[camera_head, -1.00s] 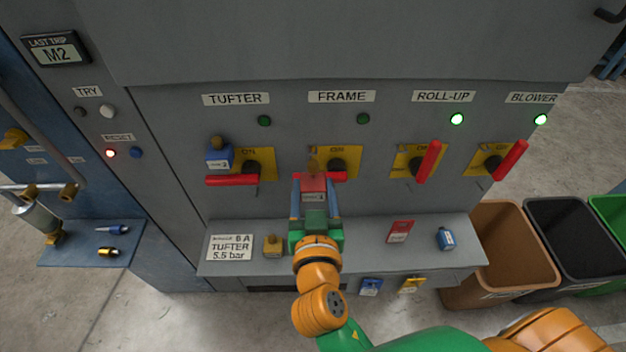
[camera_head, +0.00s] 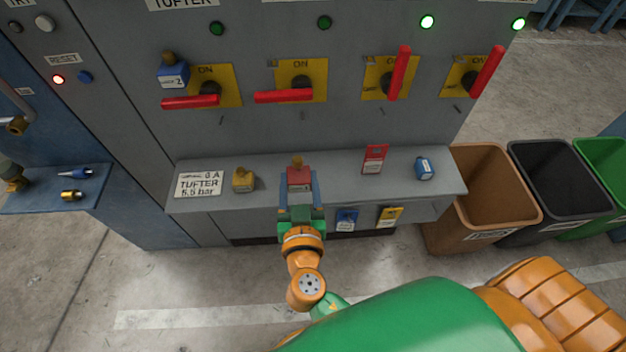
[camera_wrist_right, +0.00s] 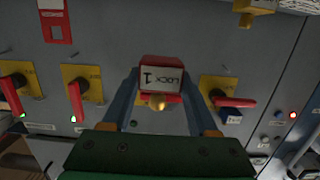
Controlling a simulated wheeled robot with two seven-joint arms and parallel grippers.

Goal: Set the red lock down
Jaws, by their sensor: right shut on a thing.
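The red lock (camera_head: 299,181) has a brass-coloured shackle on top. My right gripper (camera_head: 299,186) is shut on it, with a blue finger on each side. The lock is upright over the middle of the grey shelf (camera_head: 335,178); I cannot tell whether it touches the shelf. In the right wrist view the lock (camera_wrist_right: 162,72) sits between the fingers and its label reads LOCK 1, upside down. My left gripper is not in view.
A yellow lock (camera_head: 243,180) and the TUFTER card (camera_head: 198,185) are left on the shelf. A red tag (camera_head: 375,159) and a blue lock (camera_head: 424,168) are to the right. Another blue lock (camera_head: 173,74) hangs at the first switch. Bins (camera_head: 490,200) stand at the right.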

